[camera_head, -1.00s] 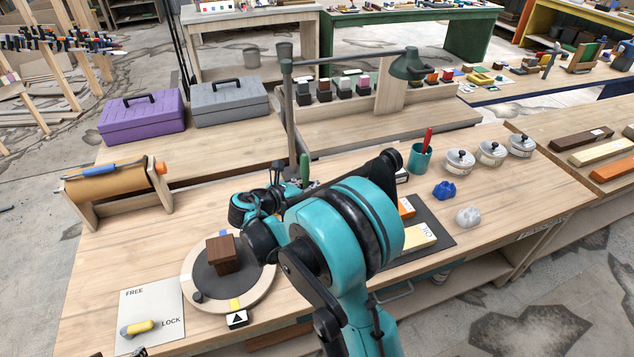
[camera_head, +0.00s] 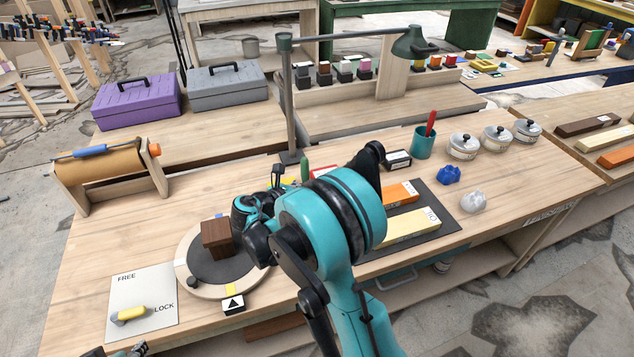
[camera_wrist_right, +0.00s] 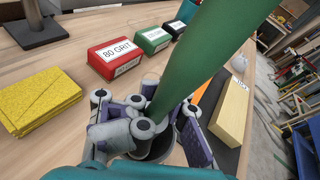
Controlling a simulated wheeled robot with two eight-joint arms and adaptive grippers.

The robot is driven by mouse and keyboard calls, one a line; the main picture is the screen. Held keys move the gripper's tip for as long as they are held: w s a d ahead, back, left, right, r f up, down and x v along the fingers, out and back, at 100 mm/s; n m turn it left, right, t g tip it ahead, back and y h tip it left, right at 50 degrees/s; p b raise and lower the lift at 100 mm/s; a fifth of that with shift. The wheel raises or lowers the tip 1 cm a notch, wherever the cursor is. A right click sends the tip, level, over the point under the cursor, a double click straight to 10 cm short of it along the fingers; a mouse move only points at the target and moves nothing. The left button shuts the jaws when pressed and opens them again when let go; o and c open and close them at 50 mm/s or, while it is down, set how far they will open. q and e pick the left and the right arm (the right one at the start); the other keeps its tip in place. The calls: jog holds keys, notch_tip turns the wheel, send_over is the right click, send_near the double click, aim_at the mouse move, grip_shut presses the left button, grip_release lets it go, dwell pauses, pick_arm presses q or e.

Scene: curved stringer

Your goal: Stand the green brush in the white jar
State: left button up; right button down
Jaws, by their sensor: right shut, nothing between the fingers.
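The green brush (camera_wrist_right: 205,55) shows large in the right wrist view, slanting from the upper right down to my right gripper (camera_wrist_right: 160,120). Its lower end is hidden among the finger links. In the head view a green tip, likely the brush (camera_head: 305,167), shows just behind my right arm. My right gripper (camera_head: 270,192) is shut with nothing gripped, close beside the brush. The white jar cannot be made out clearly; my arm and fingers cover that area. Part of my left gripper (camera_head: 122,351) shows at the bottom left edge; its fingers are not clear.
A turntable (camera_head: 190,283) with a brown block (camera_head: 217,238) lies left of my right gripper. Yellow sheets (camera_wrist_right: 40,100) and a red 80 GRIT block (camera_wrist_right: 115,58) lie nearby. A lamp post (camera_head: 287,105) stands behind. A teal cup (camera_head: 421,143) and lidded white pots (camera_head: 463,147) stand right.

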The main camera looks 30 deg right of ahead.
jog(key=shift+f, duration=0.35)
jog(key=c, duration=2.3)
grip_release()
jog(key=o, duration=1.3)
jog(key=v, duration=1.2)
